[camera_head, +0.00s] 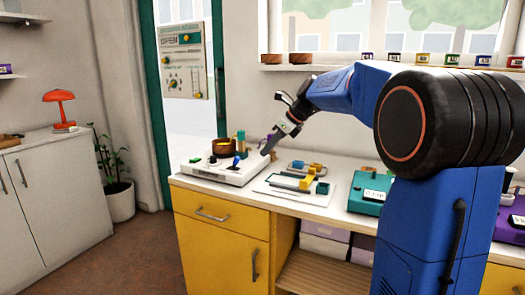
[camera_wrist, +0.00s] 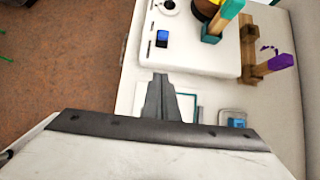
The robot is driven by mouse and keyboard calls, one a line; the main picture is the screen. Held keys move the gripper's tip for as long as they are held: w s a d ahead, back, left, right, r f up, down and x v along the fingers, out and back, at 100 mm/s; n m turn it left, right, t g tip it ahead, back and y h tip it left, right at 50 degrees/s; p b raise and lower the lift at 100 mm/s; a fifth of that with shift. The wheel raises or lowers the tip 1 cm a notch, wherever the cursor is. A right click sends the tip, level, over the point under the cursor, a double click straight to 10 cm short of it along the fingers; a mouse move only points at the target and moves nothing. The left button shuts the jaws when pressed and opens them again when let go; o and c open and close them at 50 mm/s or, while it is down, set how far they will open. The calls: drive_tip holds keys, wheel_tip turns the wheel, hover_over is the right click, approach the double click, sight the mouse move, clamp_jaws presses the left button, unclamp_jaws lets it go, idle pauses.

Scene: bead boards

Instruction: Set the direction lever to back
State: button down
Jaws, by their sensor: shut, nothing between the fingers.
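A white control box (camera_head: 222,172) stands at the left end of the worktop. A blue-topped lever (camera_head: 236,161) stands up from it near its right part. In the wrist view the box (camera_wrist: 205,52) lies beyond my fingertips, and the blue top (camera_wrist: 162,38) shows near its left edge. I cannot read any direction marking beside it. My gripper (camera_head: 267,151) is just right of the box, pointing down. In the wrist view the fingers (camera_wrist: 160,78) are together and empty, apart from the blue top.
A wooden post with a teal top (camera_wrist: 228,8) and one with a purple top (camera_wrist: 278,62) stand by the box. A brown bowl (camera_head: 224,146) is behind. A white tray (camera_head: 290,192) with coloured blocks and a teal device (camera_head: 368,190) lie to the right.

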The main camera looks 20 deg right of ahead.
sight(240, 158)
drive_tip(key=x, duration=0.7)
drive_tip(key=shift+a+f, duration=0.1)
drive_tip(key=shift+f, duration=0.15)
drive_tip(key=shift+w+a+r, duration=0.35)
drive_tip(key=shift+w+a, duration=0.35)
drive_tip(key=shift+w, duration=0.05)
drive_tip(key=shift+w+a+r, duration=0.3)
drive_tip(key=shift+w+a, duration=0.4)
drive_tip(key=shift+w, duration=0.05)
drive_tip(key=shift+a+r, duration=0.1)
drive_tip(key=shift+w+a+r+g+h, duration=0.15)
drive_tip(key=shift+w+g+h, duration=0.05)
drive_tip(key=shift+g+h, duration=0.2)
drive_tip(key=shift+w+a+r+g+h, duration=0.45)
drive_tip(key=shift+w+a+g+h, duration=0.05)
drive_tip(key=shift+g+h, duration=0.2)
drive_tip(key=g+h, duration=0.1)
drive_tip(key=w+a+r+g+h, duration=0.1)
drive_tip(key=shift+w+a+g+h, duration=0.25)
drive_tip(key=shift+w+g+h, duration=0.05)
drive_tip(key=shift+s+d, duration=0.1)
